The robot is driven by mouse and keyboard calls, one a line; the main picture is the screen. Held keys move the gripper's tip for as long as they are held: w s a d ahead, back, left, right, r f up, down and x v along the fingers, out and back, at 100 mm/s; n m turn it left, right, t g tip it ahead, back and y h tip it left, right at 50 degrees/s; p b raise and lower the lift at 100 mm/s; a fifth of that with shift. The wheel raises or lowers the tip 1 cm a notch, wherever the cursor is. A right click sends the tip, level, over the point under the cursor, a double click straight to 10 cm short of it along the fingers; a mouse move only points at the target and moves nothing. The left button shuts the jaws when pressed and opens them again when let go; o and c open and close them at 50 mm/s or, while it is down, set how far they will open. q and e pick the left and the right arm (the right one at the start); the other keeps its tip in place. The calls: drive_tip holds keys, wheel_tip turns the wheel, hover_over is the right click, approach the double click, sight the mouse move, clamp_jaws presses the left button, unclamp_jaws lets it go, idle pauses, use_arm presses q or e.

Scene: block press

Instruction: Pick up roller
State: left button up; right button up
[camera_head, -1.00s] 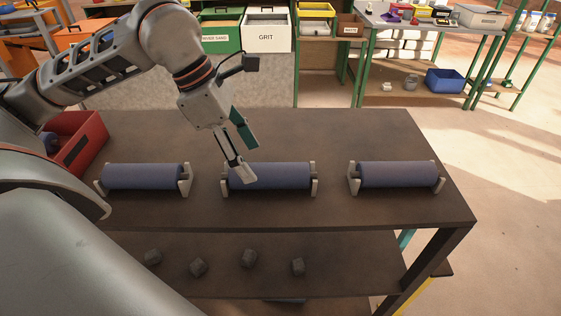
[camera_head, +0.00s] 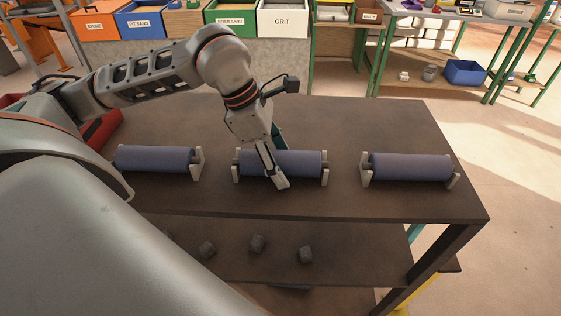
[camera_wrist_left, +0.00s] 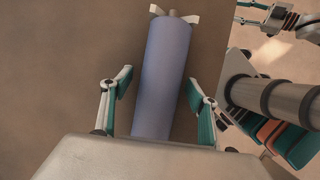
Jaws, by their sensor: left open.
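Three blue-purple rollers lie in pale end brackets on the dark table: a left roller (camera_head: 155,159), a middle roller (camera_head: 300,164) and a right roller (camera_head: 410,167). My left gripper (camera_head: 279,166) is at the middle roller, one finger in front of it and the other mostly hidden behind it. In the left wrist view, a roller (camera_wrist_left: 163,75) runs between the open fingers of my left gripper (camera_wrist_left: 162,95), with a gap on each side. One end of that roller rests in a pale bracket; its near end is hidden by the gripper body.
The dark table (camera_head: 400,125) has bare room behind and between the rollers. Several dark lumps, one of them a dark cube (camera_head: 306,254), lie on the lower shelf. A red bin (camera_head: 103,130) stands at the left, partly behind my arm. Labelled bins stand behind.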

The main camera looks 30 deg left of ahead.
use_arm(q)
drive_tip(key=c, duration=1.7)
clamp_jaws()
drive_tip(key=shift+r, duration=0.15)
